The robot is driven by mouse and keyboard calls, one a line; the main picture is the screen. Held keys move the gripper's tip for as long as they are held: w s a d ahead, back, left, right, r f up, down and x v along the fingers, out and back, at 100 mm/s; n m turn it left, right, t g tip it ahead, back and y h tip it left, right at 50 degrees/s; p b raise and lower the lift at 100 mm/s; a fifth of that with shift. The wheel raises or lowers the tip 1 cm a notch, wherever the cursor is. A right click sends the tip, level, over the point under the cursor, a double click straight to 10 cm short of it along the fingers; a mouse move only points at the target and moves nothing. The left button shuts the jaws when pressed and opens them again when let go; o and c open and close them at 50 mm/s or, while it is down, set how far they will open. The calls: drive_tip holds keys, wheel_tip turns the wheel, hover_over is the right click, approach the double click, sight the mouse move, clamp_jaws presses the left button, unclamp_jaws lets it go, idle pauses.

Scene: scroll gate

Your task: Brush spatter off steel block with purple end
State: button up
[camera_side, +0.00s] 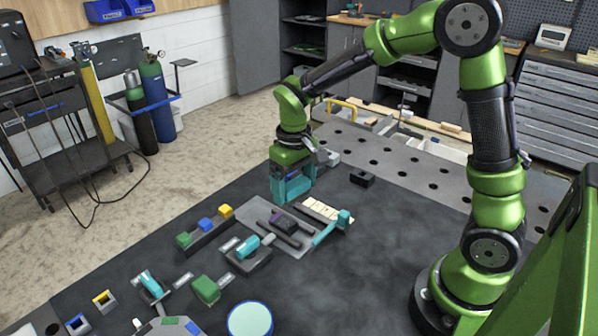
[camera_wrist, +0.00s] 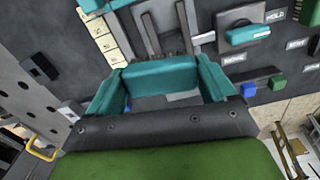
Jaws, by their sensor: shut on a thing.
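My gripper (camera_side: 292,188) is low over the dark mat, behind the grey tray with dark rails (camera_side: 262,210). In the wrist view my gripper (camera_wrist: 160,82) has its teal fingers shut on a wide teal piece (camera_wrist: 160,75). In the wrist view the rails (camera_wrist: 150,35) show beyond the teal piece, but I cannot make out the purple end there. No spatter can be told apart.
A pale segmented strip (camera_side: 320,209) and a teal bar (camera_side: 325,234) lie right of the tray. A small black block (camera_side: 362,178) sits behind right.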

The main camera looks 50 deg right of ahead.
drive_tip(key=shift+w+d+r+n, duration=0.25)
drive_tip(key=shift+w+d+n, duration=0.05)
drive_tip(key=shift+w+d, duration=0.35)
drive_tip(key=shift+w+a+r+n, duration=0.1)
drive_tip(key=shift+a+n, duration=0.05)
drive_tip(key=shift+n, duration=0.35)
hover_over(290, 218)
drive_tip(key=d, duration=0.1)
drive_tip(key=shift+f, duration=3.35)
drive_tip(key=shift+a+f, duration=0.45)
drive_tip(key=shift+f, duration=0.25)
drive_tip(key=shift+c, duration=0.3)
drive_tip(key=shift+a, duration=2.3)
drive_tip(key=shift+d, duration=2.85)
drive_tip(key=shift+a, duration=3)
drive_tip(key=shift+d, duration=2.8)
drive_tip(key=shift+d+r, duration=0.1)
drive_tip(key=shift+d, duration=0.1)
drive_tip(key=shift+r, duration=4.05)
